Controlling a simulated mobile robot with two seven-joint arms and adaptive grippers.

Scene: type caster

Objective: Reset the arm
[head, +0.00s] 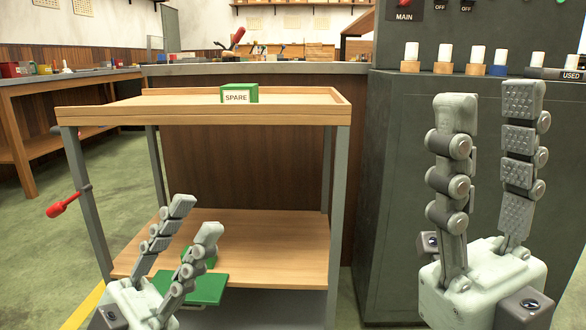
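My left gripper (195,218) is at the lower left, in front of the wooden cart. Its two fingers point up and stand apart with nothing seen between them. My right gripper (490,95) is raised at the right, in front of the dark cabinet. Its fingers point up, spread wide and empty. Both grippers appear clear of the furniture, though the left one overlaps the cart's lower shelf in the picture.
The two-level wooden cart (200,117) carries a green SPARE box (239,93) on top. A green flat piece (207,289) is partly hidden behind my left gripper. The dark cabinet (400,190) has several white cylinders on its ledge. A red-handled lever (63,207) sticks out left.

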